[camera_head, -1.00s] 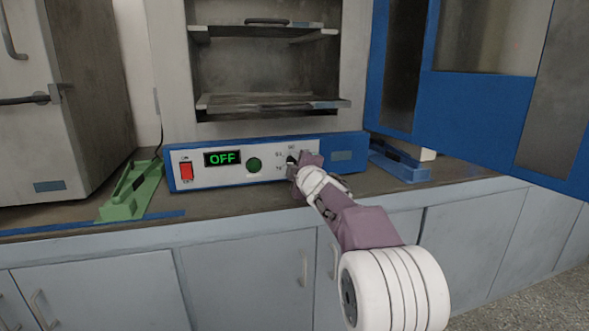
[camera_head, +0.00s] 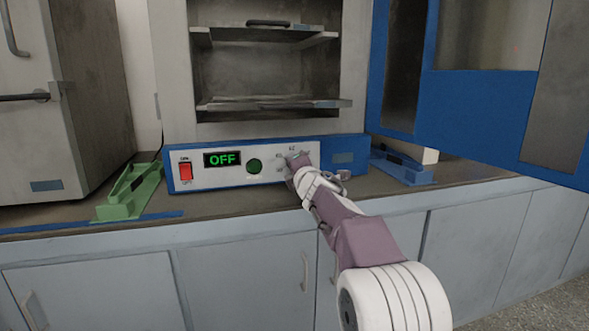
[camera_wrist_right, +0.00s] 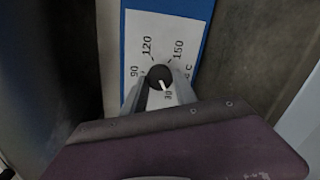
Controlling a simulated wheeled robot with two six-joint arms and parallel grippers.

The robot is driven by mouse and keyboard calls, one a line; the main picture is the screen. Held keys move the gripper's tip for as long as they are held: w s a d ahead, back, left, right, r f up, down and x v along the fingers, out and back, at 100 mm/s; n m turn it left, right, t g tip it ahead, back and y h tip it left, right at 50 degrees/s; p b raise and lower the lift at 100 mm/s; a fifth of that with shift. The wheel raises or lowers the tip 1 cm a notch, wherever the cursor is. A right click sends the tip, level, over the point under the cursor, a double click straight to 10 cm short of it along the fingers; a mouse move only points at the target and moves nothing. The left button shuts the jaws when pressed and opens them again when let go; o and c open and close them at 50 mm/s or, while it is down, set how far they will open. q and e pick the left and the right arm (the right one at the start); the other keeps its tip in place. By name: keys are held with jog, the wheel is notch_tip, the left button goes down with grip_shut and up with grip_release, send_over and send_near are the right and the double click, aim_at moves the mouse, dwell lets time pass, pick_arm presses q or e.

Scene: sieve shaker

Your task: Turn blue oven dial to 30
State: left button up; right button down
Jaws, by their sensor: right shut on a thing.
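The blue oven's control panel (camera_head: 230,158) has a green display (camera_head: 222,159) reading OFF. Its small black dial shows in the right wrist view (camera_wrist_right: 158,76), with printed marks 90, 120, 150 and 30 around it. The dial's white pointer line aims down, close to the 30 mark. My right gripper (camera_head: 294,166) is at the dial and hides it in the head view. In the right wrist view its two grey fingers (camera_wrist_right: 158,88) are shut on the dial from both sides. My left gripper is not in view.
A red switch (camera_head: 186,171) and a green round knob or light (camera_head: 254,166) sit left of the dial. The blue oven door (camera_head: 480,110) stands open at right. A green holder (camera_head: 130,192) and a blue holder (camera_head: 400,168) flank the oven on the counter.

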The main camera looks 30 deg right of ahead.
dwell(0.5)
jog(key=c, duration=1)
grip_release()
jog(key=shift+o, duration=0.2)
jog(key=shift+s+a, duration=0.1)
jog(key=shift+s, duration=0.3)
jog(key=v, duration=0.8)
jog(key=shift+s, duration=0.15)
